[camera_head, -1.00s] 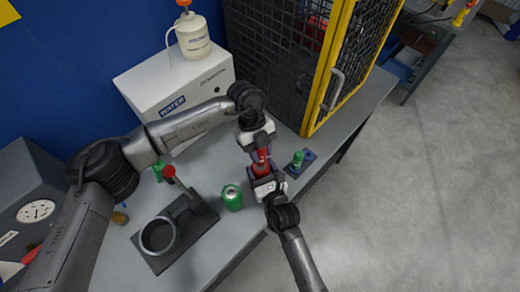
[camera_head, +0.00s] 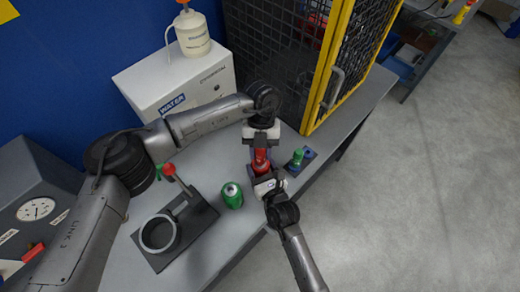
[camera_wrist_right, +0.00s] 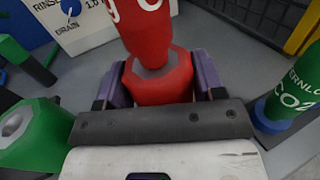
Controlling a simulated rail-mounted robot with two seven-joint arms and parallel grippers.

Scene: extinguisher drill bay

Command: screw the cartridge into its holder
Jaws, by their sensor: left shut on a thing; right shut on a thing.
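A red cartridge with white lettering (camera_wrist_right: 140,28) shows in the right wrist view, its lower end at the grey hexagonal mouth of a red holder (camera_wrist_right: 165,85). How deep it sits in there I cannot tell. In the head view my left gripper (camera_head: 261,148) is shut on the red cartridge (camera_head: 261,155) from the far side. My right gripper (camera_head: 267,181) is shut on the red holder from the near side. Its purple fingers (camera_wrist_right: 163,82) flank the holder in the wrist view. The two grippers face each other closely and hide much of both red parts.
A green can-like part (camera_head: 232,195) stands left of my right gripper. A green CO2 cartridge (camera_head: 297,157) stands in a dark block (camera_head: 308,155) to the right. A dark ring fixture (camera_head: 185,237) lies front left. The yellow-framed mesh cage (camera_head: 325,75) and white water box (camera_head: 205,88) stand behind.

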